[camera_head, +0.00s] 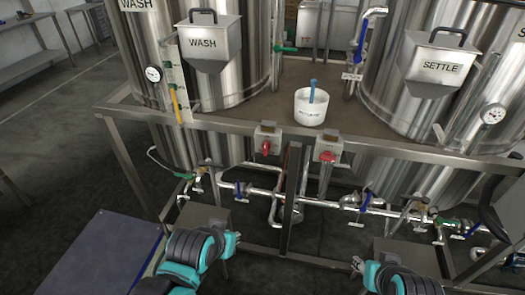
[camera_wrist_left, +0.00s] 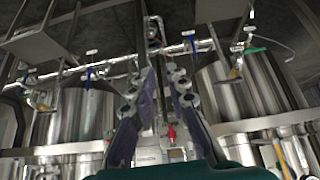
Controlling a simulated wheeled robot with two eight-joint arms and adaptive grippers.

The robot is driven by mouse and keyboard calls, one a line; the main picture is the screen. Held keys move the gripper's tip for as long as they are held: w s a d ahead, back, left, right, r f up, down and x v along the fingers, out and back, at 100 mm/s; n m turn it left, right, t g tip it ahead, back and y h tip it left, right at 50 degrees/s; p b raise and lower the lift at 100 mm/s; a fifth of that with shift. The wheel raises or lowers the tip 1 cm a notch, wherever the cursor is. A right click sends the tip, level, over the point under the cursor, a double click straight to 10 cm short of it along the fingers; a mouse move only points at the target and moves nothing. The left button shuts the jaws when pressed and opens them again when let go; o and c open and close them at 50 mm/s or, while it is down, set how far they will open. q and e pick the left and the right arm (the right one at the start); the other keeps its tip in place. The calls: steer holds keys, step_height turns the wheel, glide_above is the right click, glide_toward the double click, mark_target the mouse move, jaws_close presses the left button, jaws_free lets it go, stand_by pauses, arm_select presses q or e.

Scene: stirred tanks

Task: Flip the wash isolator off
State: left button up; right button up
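The wash tank, with its WASH hopper (camera_head: 209,42), stands at the left in the head view. Two grey isolator boxes with red knobs sit on the frame's front rail: the left one (camera_head: 267,141), nearer the wash tank, and the right one (camera_head: 328,148), nearer the settle tank. My left gripper (camera_head: 232,243) is below and in front of the left box, apart from it. In the left wrist view its fingers (camera_wrist_left: 160,88) are spread with nothing between them; a red knob (camera_wrist_left: 171,134) shows beyond. My right gripper (camera_head: 358,266) is low at the right; its fingers are too small to judge.
A white tub (camera_head: 310,107) with a blue-handled tool stands on the deck. Pipes and valves (camera_head: 350,203) run below the front rail. The SETTLE hopper (camera_head: 440,62) is at the right. A blue-grey panel (camera_head: 100,255) lies at the lower left.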

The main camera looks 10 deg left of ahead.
arm_select(q)
steer(key=shift+w+r, duration=0.15)
steer(key=shift+w, duration=0.2)
jaws_close()
steer(key=w+r+n+t+h+p, duration=0.1)
steer(key=w+r+n+h+p, duration=0.2)
steer(key=w, duration=0.6)
steer(key=w+r+n+h, duration=0.1)
steer(key=w+n+h, duration=0.25)
steer(key=w, duration=0.55)
steer(key=w+a+n+t+h+p, duration=0.1)
steer(key=w+a+t+h, duration=0.1)
steer(key=a, duration=0.4)
steer(key=w+a+n+t+h+p, duration=0.1)
steer(key=w+a+t+h, duration=0.1)
steer(key=a, duration=0.4)
steer(key=shift+w+a+t+h, duration=0.35)
steer(key=shift+w+h, duration=0.4)
steer(key=shift+h, duration=0.3)
steer(key=shift+d+n, duration=0.1)
steer(key=shift+n, duration=0.15)
